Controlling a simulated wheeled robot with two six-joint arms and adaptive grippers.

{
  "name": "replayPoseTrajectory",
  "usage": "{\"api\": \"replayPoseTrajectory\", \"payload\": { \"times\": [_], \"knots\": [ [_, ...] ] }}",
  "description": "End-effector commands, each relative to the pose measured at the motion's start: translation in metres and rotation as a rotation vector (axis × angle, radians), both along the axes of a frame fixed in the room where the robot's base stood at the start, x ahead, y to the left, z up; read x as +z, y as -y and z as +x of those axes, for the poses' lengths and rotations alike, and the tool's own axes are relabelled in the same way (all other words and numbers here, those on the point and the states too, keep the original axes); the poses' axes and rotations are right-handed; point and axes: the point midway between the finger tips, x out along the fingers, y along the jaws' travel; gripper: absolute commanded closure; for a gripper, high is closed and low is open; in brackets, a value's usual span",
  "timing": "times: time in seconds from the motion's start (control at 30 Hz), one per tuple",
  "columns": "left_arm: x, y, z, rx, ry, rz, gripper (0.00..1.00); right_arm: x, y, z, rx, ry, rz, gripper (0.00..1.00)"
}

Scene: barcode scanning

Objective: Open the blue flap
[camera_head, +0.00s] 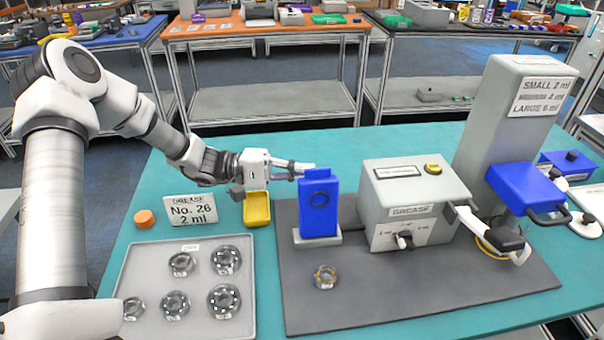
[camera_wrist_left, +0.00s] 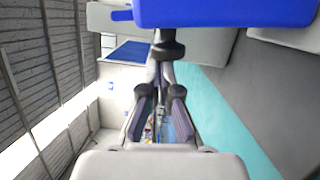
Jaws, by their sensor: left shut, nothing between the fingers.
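An upright blue panel (camera_head: 319,212) with a round outline on its front and a small raised tab on top stands on a light grey base on the dark mat. My left gripper (camera_head: 308,168) reaches in from the left at the height of the panel's top, fingers shut and empty. Its tips are close behind the top edge; I cannot tell whether they touch. In the left wrist view, the closed fingertips (camera_wrist_left: 168,48) lie just below a large blue surface (camera_wrist_left: 225,12). A second blue part (camera_head: 522,190) with a black handle is on the tall grey dispenser. My right gripper is not visible.
A grey grease box (camera_head: 412,188) with a knob and a white lever stands right of the panel. A bearing (camera_head: 325,277) lies on the mat (camera_head: 420,300). A tray (camera_head: 140,262) of several bearings, a label card (camera_head: 193,211) and a yellow bin (camera_head: 257,210) are left.

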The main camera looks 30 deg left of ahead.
Motion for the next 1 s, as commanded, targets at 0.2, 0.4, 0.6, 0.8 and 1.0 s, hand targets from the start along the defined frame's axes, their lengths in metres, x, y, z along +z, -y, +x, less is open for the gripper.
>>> {"api": "replayPoseTrajectory", "payload": {
  "times": [0.2, 0.4, 0.6, 0.8, 1.0],
  "knots": [
    [0.007, 0.007, -0.010, 0.000, 0.101, 0.073, 1.00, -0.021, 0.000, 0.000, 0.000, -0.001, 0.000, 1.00],
    [0.009, 0.008, -0.011, 0.000, 0.105, 0.078, 1.00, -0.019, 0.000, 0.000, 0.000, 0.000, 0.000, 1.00],
    [0.010, 0.005, -0.011, 0.000, 0.105, 0.077, 1.00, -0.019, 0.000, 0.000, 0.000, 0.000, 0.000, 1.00],
    [0.011, -0.022, -0.022, 0.006, 0.109, 0.073, 1.00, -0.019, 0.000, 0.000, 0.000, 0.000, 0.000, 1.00],
    [0.012, -0.067, -0.040, 0.006, 0.114, 0.070, 1.00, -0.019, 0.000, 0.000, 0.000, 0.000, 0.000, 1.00]
  ]
}}
